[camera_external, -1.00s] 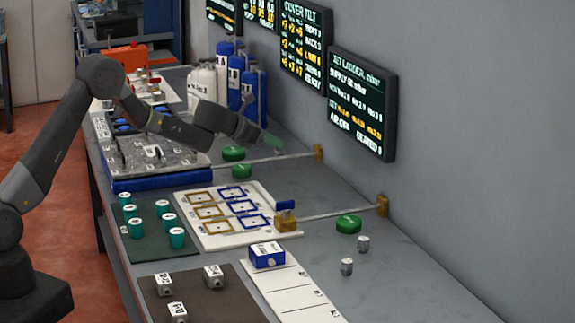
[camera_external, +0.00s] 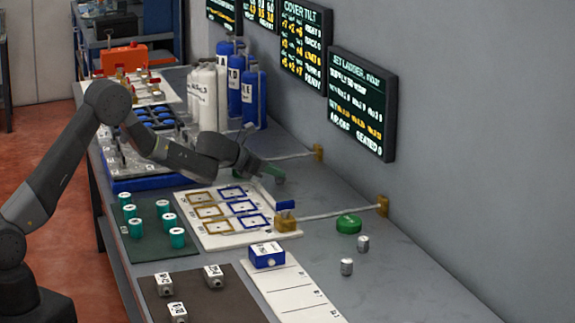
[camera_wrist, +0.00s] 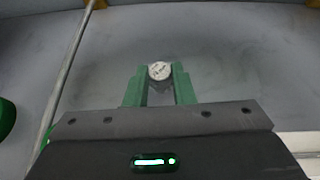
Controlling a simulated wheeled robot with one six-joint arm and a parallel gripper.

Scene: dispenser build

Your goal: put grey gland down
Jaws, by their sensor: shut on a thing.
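My gripper (camera_external: 272,175) is low over the back part of the grey bench, just behind the white board with the square outlines. In the wrist view, its green fingers (camera_wrist: 160,88) are shut on the grey gland (camera_wrist: 160,71), whose pale round end with dark marks faces the camera. The bench surface lies below it; I cannot tell whether the gland touches it. In the external view the held gland is too small to make out. Two other small grey cylinders (camera_external: 363,243) (camera_external: 347,267) stand upright at the right of the bench.
A thin rail (camera_external: 335,213) on brass posts runs near the gripper, with a green disc (camera_external: 348,224) beside it. The white board (camera_external: 265,228), a blue box (camera_external: 267,255) and blue and white bottles (camera_external: 247,95) are around. Bare bench lies towards the wall.

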